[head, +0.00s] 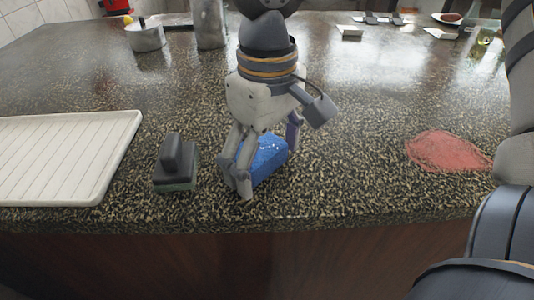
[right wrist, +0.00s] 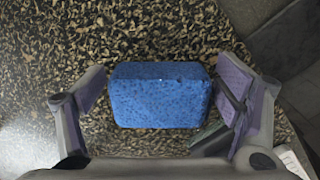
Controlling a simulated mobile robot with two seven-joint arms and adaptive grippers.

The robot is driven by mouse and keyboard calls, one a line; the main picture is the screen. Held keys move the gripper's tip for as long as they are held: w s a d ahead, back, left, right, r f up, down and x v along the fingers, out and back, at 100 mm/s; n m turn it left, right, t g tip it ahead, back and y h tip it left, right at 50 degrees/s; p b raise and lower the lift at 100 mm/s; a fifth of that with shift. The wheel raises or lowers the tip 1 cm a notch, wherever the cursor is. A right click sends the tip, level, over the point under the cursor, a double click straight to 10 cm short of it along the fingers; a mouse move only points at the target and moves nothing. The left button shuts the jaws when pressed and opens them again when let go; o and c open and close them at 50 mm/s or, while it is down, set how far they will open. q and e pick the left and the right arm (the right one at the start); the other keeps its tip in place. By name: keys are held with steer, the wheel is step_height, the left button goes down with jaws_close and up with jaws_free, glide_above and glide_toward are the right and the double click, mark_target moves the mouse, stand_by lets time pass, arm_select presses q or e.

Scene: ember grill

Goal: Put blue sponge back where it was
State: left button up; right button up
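The blue sponge (head: 268,160) lies on the speckled countertop near its front edge. In the right wrist view the sponge (right wrist: 160,95) sits between the two fingers. My right gripper (head: 264,172) points down over the sponge with one finger on each side, and its fingers also show in the right wrist view (right wrist: 168,108). The fingers are spread, with a narrow gap visible between the left finger and the sponge; the right finger is close to it. The gripper hides part of the sponge in the head view. My left gripper is not in view.
A dark handled scrubber (head: 176,164) stands just left of the gripper. A white ribbed tray (head: 66,155) lies farther left. A red patch (head: 447,151) marks the counter at right. A metal pot (head: 146,38) stands at the back left. Counter between sponge and red patch is clear.

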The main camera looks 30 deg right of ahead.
mark_target(267, 154)
steer(key=shift+r, duration=0.1)
step_height(267, 154, up, 12)
stand_by(0.5)
steer(key=shift+r, duration=0.1)
